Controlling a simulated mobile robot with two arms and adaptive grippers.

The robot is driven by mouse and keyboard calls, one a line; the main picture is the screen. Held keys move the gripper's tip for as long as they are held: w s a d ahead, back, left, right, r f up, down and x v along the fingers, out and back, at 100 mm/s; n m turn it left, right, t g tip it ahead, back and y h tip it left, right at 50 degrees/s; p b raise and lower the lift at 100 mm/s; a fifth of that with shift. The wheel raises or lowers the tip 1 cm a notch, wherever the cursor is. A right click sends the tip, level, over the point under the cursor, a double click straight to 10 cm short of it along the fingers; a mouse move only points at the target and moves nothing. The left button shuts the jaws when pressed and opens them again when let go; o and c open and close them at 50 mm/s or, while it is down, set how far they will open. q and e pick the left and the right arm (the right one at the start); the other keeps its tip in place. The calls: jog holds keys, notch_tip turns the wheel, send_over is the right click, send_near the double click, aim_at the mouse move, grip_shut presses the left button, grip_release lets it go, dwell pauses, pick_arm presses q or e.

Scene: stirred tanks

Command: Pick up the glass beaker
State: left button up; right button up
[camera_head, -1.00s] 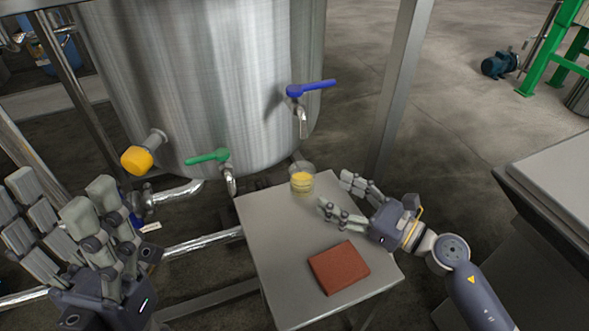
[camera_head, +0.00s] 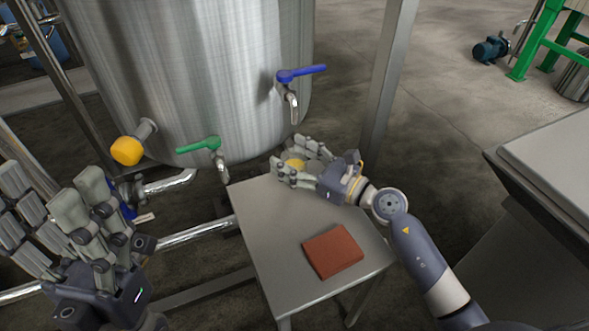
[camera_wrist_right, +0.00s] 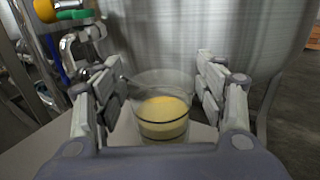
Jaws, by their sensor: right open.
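The glass beaker (camera_wrist_right: 163,104) holds a yellow substance and stands upright on the small grey table (camera_head: 268,236), near its far edge. In the head view the beaker (camera_head: 293,164) is partly hidden by my right gripper. My right gripper (camera_head: 296,163) is open, with its fingers on either side of the beaker. In the right wrist view the beaker sits between the two finger sets of my right gripper (camera_wrist_right: 165,92), with gaps visible at the upper sides. My left gripper (camera_head: 58,205) is raised at the left, its fingers spread and empty.
A red-brown block (camera_head: 333,251) lies on the table's near part. A large steel tank (camera_head: 200,75) stands behind, with a blue-handled valve (camera_head: 300,73), a green-handled valve (camera_head: 200,146) and a yellow knob (camera_head: 127,151). A grey metal post (camera_head: 388,90) rises behind the table.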

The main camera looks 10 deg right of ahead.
jog(key=c, duration=1.2)
jog(key=shift+r, duration=0.1)
